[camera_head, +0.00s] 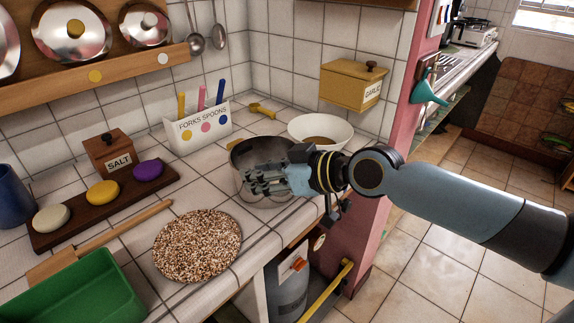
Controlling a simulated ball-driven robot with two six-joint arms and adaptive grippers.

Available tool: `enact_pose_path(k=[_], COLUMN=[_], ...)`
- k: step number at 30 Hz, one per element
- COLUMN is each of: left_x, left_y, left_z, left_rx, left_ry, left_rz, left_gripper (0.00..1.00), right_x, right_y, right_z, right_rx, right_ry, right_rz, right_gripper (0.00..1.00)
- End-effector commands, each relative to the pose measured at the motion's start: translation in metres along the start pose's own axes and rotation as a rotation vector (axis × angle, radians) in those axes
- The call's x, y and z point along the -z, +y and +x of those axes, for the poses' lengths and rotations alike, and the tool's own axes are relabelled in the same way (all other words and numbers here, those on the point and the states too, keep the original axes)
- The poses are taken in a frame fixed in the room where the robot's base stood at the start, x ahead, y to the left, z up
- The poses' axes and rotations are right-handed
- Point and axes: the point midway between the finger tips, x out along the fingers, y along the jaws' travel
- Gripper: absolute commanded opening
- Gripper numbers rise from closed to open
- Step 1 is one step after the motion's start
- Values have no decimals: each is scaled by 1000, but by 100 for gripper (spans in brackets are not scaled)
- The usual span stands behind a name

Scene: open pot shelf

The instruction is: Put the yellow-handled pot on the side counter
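A steel pot (241,160) stands on the white tiled counter (185,200), near its right front edge. A yellow handle-like piece (262,110) shows behind it; I cannot tell whether it belongs to the pot. My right gripper (268,184) comes in from the right and is at the pot's near right side, its dark fingers covering part of the pot wall. Whether the fingers are closed on the pot is not clear. My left gripper is not in view.
A white bowl (320,122) stands close behind the pot. A speckled round mat (197,246), a green tray (85,295) and a dark board (70,222) with coloured knobs occupy the left. A wall shelf (120,65) holds lids. A yellow bar (325,291) shows below the counter.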

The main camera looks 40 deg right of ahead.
Motion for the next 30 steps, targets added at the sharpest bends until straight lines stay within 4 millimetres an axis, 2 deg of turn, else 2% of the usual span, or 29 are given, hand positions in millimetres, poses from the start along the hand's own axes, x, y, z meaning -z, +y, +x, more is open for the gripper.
enact_pose_path(k=[1, 6, 12, 17, 30], left_x=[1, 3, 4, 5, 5], left_y=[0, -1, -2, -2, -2], left_z=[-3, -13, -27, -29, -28], left_rx=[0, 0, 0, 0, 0], left_ry=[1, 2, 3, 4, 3], left_rz=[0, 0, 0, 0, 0], left_gripper=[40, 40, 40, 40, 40], right_x=[-1, 1, 2, 1, 0], right_y=[0, 0, 0, 0, 0], right_z=[-14, -53, -83, -89, -89], right_rx=[2, 2, 1, 1, 1], right_ry=[-6, -7, -4, -1, 0], right_rz=[-7, -5, -2, -1, 0], right_gripper=[29, 29, 29, 29, 29])
